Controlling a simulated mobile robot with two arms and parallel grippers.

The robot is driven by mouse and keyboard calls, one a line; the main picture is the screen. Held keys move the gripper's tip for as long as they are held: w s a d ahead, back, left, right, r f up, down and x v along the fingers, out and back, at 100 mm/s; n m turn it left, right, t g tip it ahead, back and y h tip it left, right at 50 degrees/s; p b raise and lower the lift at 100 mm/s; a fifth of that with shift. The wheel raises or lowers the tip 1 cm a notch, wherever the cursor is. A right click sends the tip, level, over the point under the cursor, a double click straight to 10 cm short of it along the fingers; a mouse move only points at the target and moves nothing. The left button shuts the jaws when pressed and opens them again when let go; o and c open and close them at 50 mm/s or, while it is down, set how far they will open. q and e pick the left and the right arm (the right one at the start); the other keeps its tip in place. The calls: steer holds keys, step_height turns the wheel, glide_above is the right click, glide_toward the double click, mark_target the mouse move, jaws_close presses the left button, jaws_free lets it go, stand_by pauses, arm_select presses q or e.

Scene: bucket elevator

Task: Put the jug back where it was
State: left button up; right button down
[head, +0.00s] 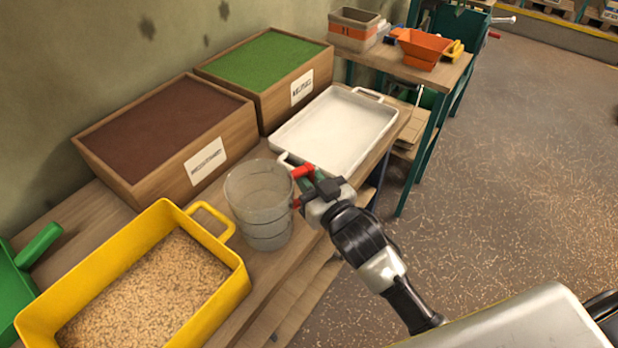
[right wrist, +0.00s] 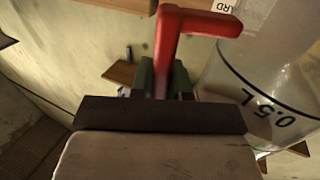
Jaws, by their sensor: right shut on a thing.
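The jug (head: 258,203) is a clear, greyish see-through vessel with dark bands and a red handle (head: 303,170). It is upright at the bench's front edge, between the yellow tray and the white tray, and looks empty. I cannot tell whether its base touches the bench. My right gripper (head: 309,186) is shut on the red handle, to the right of the jug. In the right wrist view the red handle (right wrist: 190,22) comes out of the jaws, and the jug's wall (right wrist: 265,80) shows a "0.5 L" mark. My left gripper is not in view.
A yellow tray (head: 236,278) of tan grains stands at the front left, beside a green scoop (head: 38,245). A white tray (head: 334,130) is behind the jug. Wooden boxes (head: 205,165) of brown and green material line the wall. An orange bin (head: 423,48) stands farther back. The floor at right is clear.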

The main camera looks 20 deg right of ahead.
steer(key=c, duration=1.1)
jaws_free()
steer(key=shift+r, duration=0.15)
steer(key=shift+s+d, duration=0.1)
steer(key=shift+s, duration=0.25)
steer(key=v, duration=1.1)
steer(key=shift+s+b, duration=0.15)
steer(key=shift+b, duration=0.25)
